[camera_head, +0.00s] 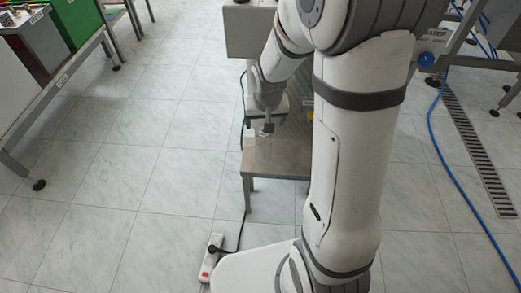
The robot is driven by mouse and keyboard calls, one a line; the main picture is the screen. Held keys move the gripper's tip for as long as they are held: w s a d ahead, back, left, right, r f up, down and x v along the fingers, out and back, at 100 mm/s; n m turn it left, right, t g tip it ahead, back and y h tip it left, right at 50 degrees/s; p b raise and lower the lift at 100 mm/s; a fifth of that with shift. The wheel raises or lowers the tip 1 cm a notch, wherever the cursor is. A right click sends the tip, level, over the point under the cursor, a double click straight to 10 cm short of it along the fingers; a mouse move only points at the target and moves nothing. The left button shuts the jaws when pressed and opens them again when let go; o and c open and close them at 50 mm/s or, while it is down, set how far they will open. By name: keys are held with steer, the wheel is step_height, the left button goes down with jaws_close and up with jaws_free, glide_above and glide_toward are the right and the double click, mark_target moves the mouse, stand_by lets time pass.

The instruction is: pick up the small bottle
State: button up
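My gripper (267,128) is at the end of my arm, pointing down over the near left part of a small metal table (262,158). Blue parts show at both sides of the hand, and a small grey shape sits below its middle. It is too small to tell whether this shape is fingers or a held thing. I cannot make out the small bottle for certain. My arm hides the right part of the table.
A grey box-like machine (249,32) stands behind the table. A workbench (45,82) with a green box (78,18) is at the left. A white power strip (211,257) lies on the floor, and a blue hose (434,150) runs along the right. The tiled floor at the left is clear.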

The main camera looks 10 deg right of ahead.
mark_target(264, 145)
steer(key=b+x, duration=0.3)
steer(key=x, duration=0.6)
steer(key=shift+w+b, duration=0.1)
steer(key=shift+b, duration=0.3)
steer(key=shift+r, duration=0.15)
steer(key=shift+c, duration=0.6)
steer(key=c, duration=1.2)
